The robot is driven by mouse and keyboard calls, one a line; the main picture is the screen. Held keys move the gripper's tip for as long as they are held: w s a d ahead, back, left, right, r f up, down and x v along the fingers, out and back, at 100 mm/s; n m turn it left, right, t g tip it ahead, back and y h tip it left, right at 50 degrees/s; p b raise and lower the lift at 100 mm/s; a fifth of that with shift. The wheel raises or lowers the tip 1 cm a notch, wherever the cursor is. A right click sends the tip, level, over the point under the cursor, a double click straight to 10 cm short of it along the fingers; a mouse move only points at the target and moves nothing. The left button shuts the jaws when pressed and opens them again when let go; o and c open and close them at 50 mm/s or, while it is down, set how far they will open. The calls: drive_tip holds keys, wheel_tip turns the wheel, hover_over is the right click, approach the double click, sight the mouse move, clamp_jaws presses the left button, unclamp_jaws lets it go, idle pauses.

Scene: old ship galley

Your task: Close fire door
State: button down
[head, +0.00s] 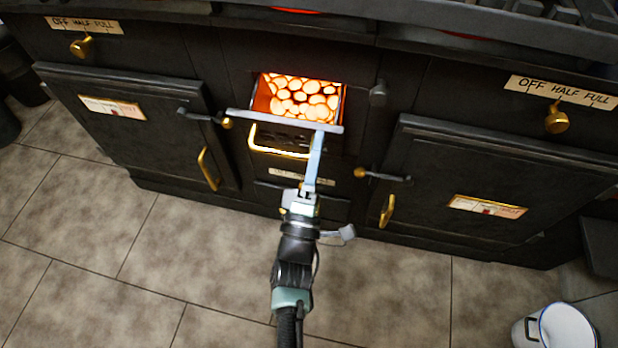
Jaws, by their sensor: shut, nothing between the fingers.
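The fire door (275,119) is a grey flap below the firebox opening in the middle of the black stove. It stands open, tipped outward, with its edge towards me. Glowing round coals (303,97) show in the opening behind it. A brass handle (278,152) shows just under the flap. My gripper (318,138) is shut and empty, reaching up from below. Its fingertips are at the right part of the flap's edge; I cannot tell whether they touch it. The fingers cover a little of the stove front below the flap.
Closed oven doors stand left (150,125) and right (480,190), with brass handles (208,168) (387,211) and latches near the firebox. Brass knobs (82,46) (557,119) sit above. A white pot (553,328) stands on the floor at lower right. The tiled floor in front is otherwise clear.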

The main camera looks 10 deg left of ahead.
drive_tip(key=w+r+g+p, duration=0.1)
drive_tip(key=w+p, duration=0.1)
drive_tip(key=w+r+g+p, duration=0.1)
drive_tip(key=w+p, duration=0.1)
drive_tip(key=p, duration=0.1)
drive_tip(key=w+r+g+p, duration=0.1)
drive_tip(key=w+r+p, duration=0.1)
drive_tip(key=p, duration=0.1)
drive_tip(key=shift+w, duration=0.1)
drive_tip(key=shift+w+g+p, duration=0.4)
drive_tip(key=shift+p, duration=0.05)
drive_tip(key=shift+w+d+f+p, duration=0.15)
drive_tip(key=shift+w+p, duration=0.25)
drive_tip(key=shift+w, duration=0.7)
drive_tip(key=shift+w+r, duration=0.15)
drive_tip(key=shift+r, duration=0.1)
